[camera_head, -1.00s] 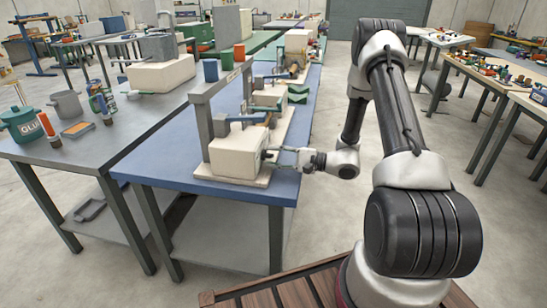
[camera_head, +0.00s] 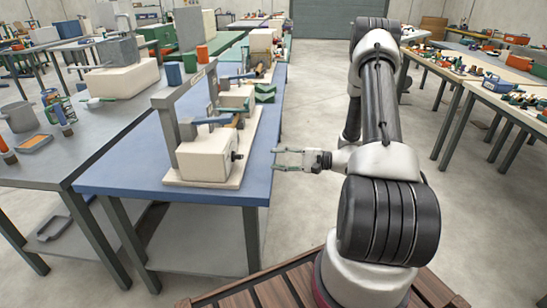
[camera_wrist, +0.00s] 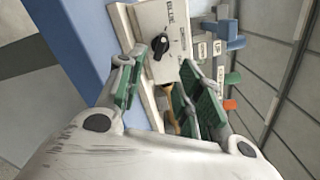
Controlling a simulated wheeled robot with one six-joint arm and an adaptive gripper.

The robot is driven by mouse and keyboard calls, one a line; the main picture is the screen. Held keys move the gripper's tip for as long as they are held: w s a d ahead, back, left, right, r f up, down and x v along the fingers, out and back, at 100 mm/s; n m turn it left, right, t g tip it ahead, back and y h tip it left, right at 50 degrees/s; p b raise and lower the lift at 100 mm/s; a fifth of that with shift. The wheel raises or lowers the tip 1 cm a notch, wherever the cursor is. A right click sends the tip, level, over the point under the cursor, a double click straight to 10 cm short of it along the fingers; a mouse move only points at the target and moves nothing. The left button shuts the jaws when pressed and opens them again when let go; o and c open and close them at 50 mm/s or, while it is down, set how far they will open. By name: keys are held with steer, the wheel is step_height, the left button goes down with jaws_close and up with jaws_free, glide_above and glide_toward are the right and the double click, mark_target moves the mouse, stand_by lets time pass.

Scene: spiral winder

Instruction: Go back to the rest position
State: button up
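The spiral winder (camera_head: 207,155), a cream box on a pale base plate with a grey upright frame, stands on the blue-topped table (camera_head: 130,178) left of centre in the head view. A dark knob (camera_head: 236,156) sits on its right face. The same knob (camera_wrist: 160,46) shows on the lettered panel in the wrist view. My gripper (camera_head: 276,158) is to the right of the winder, off the table's right edge, with a clear gap to the knob. Its green-padded fingers (camera_wrist: 165,95) are spread with nothing held between them. The winder's far side is hidden.
More machines stand behind the winder on the blue table. A grey bench (camera_head: 70,130) with cans and tools is at left. Benches with small parts (camera_head: 500,95) stand at right. Concrete floor (camera_head: 300,100) lies open between the rows.

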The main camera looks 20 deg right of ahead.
steer(key=s+a+f+g+h, duration=0.1)
steer(key=s+g+h, duration=0.1)
steer(key=s+g, duration=0.95)
steer(key=s+d+r+n+h, duration=0.4)
steer(key=s+r+n+h, duration=0.1)
steer(key=s+r+h, duration=0.4)
steer(key=s+r+n+t+h, duration=0.2)
steer(key=r+n+t, duration=0.1)
steer(key=r, duration=0.5)
steer(key=s+a+r+n+t+h, duration=0.1)
steer(key=s+r+n+t+h, duration=0.1)
steer(key=r, duration=0.7)
steer(key=shift+s+a+n+t+h, duration=0.3)
steer(key=shift+s+n+t, duration=0.05)
steer(key=shift+n+t, duration=0.6)
